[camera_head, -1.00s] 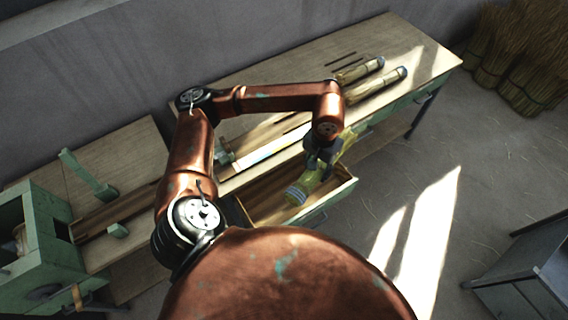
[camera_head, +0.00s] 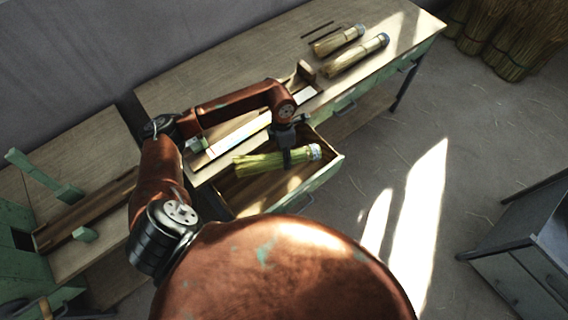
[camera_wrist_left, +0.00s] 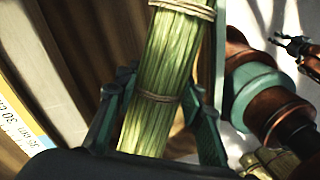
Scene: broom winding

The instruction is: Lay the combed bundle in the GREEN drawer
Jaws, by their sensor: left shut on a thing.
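The combed bundle (camera_head: 258,163) is a green-yellow sheaf of straw with a pale banded end at the right. My left gripper (camera_head: 287,158) is shut around its middle, pointing down. The bundle lies level over or within the open green drawer (camera_head: 318,180); I cannot tell whether it touches the drawer's floor. In the left wrist view the bundle (camera_wrist_left: 172,60) runs between the fingers (camera_wrist_left: 160,115), with twine bands around it. My right gripper (camera_wrist_left: 298,48) shows small at the upper right of the wrist view; its opening is unclear.
The workbench (camera_head: 200,92) stands behind the drawer. Two tied bundles (camera_head: 355,55) lie at its far right, with a small wooden stand (camera_head: 305,72) nearer. A printed strip (camera_head: 240,133) lies along its front. A grey cabinet (camera_head: 520,250) is at the right; floor between is clear.

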